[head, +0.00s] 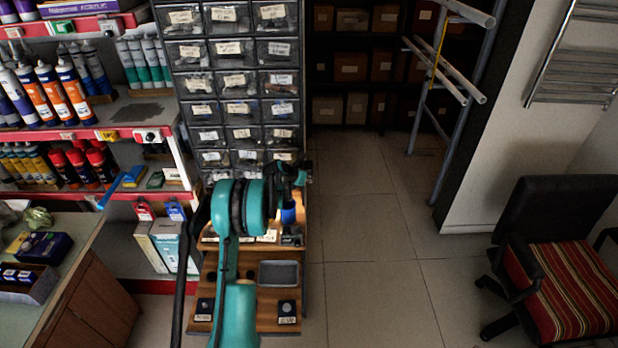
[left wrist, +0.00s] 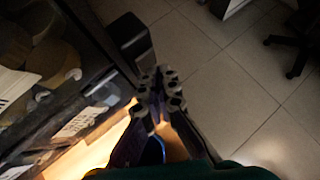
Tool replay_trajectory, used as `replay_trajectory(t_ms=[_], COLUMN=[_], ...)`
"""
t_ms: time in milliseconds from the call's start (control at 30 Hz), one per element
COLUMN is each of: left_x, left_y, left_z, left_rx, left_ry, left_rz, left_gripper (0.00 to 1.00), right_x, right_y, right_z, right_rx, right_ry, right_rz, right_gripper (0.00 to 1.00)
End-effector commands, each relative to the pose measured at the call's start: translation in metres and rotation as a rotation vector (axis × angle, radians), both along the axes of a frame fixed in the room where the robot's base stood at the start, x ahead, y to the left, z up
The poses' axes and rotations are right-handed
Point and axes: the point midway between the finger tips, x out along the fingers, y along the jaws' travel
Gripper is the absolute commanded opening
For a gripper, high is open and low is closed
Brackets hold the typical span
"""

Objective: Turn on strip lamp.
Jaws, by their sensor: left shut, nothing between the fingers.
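My left arm reaches up in the head view to the drawer cabinet (head: 235,75). My left gripper (head: 290,172) is shut and empty at the cabinet's lower right corner, above the wooden stand (head: 230,290). In the left wrist view the closed fingertips (left wrist: 160,85) are beside a black block (left wrist: 130,38) at the end of a dark edge. I cannot tell whether they touch it. I cannot clearly make out the strip lamp or its switch. Warm light falls on the wood below the drawers, partly hidden by my arm. My right gripper is not in view.
Shelves of tubes and bottles (head: 75,95) stand at the left, above a counter (head: 75,250). A grey pipe rack (head: 440,110) and a chair with a striped seat (head: 570,290) are at the right. The tiled floor (head: 375,240) between is clear.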

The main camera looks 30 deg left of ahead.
Motion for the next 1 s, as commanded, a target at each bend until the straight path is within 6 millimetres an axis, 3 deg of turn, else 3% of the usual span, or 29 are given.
replay_trajectory(t_ms=[1000], left_x=[-0.016], left_y=[-0.01], left_z=[0.002], left_rx=[0.0], left_ry=[0.0], left_rz=[0.0], left_gripper=[0.0], right_x=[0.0], right_y=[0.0], right_z=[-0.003], right_rx=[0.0], right_ry=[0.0], right_rz=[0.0], right_gripper=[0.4])
